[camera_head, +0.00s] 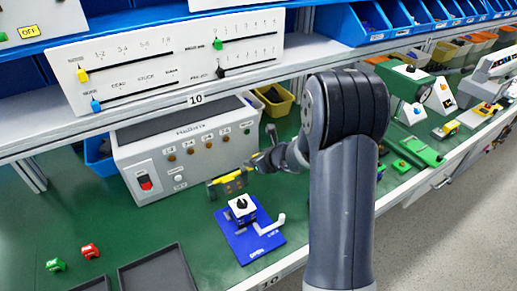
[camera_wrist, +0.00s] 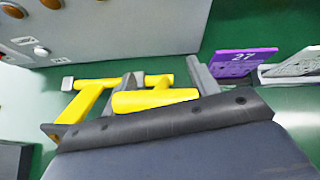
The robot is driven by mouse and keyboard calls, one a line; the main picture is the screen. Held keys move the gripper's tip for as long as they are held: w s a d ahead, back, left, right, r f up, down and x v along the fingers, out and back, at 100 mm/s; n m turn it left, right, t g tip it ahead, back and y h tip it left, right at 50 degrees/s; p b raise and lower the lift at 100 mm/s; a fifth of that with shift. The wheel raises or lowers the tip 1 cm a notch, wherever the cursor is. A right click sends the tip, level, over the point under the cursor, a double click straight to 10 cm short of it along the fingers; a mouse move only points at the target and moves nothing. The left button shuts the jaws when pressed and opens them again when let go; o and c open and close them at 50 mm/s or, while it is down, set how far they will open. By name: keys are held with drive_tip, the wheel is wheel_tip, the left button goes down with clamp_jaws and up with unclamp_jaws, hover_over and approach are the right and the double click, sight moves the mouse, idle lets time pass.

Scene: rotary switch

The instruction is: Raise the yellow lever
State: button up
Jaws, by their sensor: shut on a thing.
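The yellow lever shows as a yellow bar (camera_head: 231,176) in front of the grey control box in the head view. In the wrist view, yellow bar pieces (camera_wrist: 155,99) lie across and beside the grey fingers, with an angled yellow arm at the left. My gripper (camera_wrist: 165,84) is shut on the yellow lever. In the head view, my gripper (camera_head: 226,183) is small and partly merges with the lever. The lever's mount and exact contact points are hard to make out.
The grey control box (camera_head: 205,150) stands close behind my gripper. A blue base (camera_head: 245,245) carries a black-and-white rotary switch (camera_head: 241,207) and a white handle (camera_head: 272,223) in front. Dark trays (camera_head: 157,274) lie front left.

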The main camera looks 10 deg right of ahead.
drive_tip(key=shift+w+a+r+g+h+p, duration=0.1)
drive_tip(key=shift+w+r+g+h+p, duration=0.35)
drive_tip(key=shift+p, duration=1.7)
drive_tip(key=shift+w+a+g+p, duration=0.15)
drive_tip(key=shift+w+g+p, duration=0.1)
drive_tip(key=shift+w+p, duration=0.4)
drive_tip(key=shift+c, duration=0.3)
drive_tip(key=shift+w+f, duration=0.1)
drive_tip(key=shift+w, duration=0.2)
clamp_jaws()
drive_tip(key=shift+w+y, duration=0.2)
drive_tip(key=shift+y, duration=0.05)
drive_tip(key=shift+w+a, duration=0.4)
drive_tip(key=shift+w, duration=0.2)
drive_tip(key=o, duration=1.4)
unclamp_jaws()
drive_tip(key=shift+f, duration=0.2)
